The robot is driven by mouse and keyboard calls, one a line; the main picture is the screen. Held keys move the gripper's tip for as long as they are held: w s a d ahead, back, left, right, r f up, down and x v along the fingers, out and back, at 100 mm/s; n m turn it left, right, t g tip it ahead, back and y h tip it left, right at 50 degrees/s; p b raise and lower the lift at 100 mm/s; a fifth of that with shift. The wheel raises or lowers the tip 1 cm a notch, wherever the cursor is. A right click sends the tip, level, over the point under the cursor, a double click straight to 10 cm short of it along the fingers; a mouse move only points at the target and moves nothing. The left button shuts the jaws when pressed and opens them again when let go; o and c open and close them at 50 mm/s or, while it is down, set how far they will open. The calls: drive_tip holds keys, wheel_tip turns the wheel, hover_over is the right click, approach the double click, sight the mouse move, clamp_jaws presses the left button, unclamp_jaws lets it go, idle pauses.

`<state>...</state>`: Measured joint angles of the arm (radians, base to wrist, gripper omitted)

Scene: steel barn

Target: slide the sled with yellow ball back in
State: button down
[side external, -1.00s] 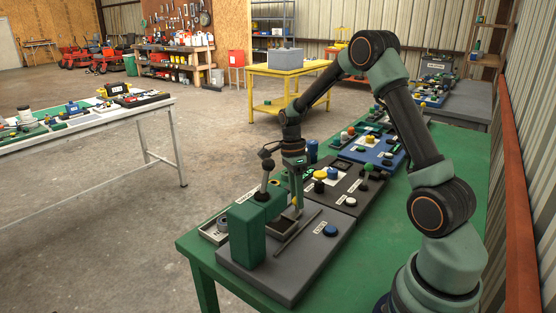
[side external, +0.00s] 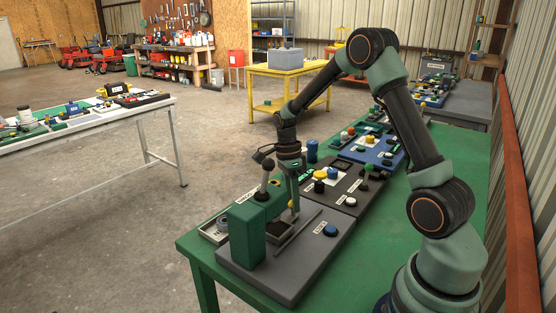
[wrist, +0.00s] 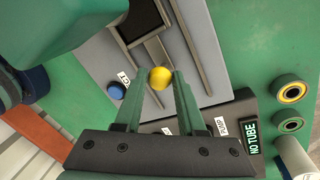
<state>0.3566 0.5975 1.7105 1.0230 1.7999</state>
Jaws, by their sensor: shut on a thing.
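The yellow ball (wrist: 160,77) is a small round knob at the near end of the sled (wrist: 157,50), a narrow grey piece lying between the dark rails in the wrist view. My gripper (wrist: 154,78) is shut on the ball, with one green finger on each side. In the side view my gripper (side external: 292,207) points down over the grey base plate (side external: 292,273), beside the green housing (side external: 247,236). The fingers mostly hide the ball and sled there.
A blue button (side external: 330,230) sits on the base plate. A black-knobbed lever (side external: 264,178) stands close to the left of my gripper. A dark panel with several knobs (side external: 340,185) lies behind. The green table (side external: 455,195) is bare toward the right.

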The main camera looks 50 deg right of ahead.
drive_tip(key=shift+a+r, duration=0.1)
drive_tip(key=shift+a, duration=0.7)
drive_tip(key=c, duration=0.5)
unclamp_jaws()
wheel_tip(320, 180, up, 12)
drive_tip(key=w, duration=0.2)
drive_tip(key=shift+d, duration=0.4)
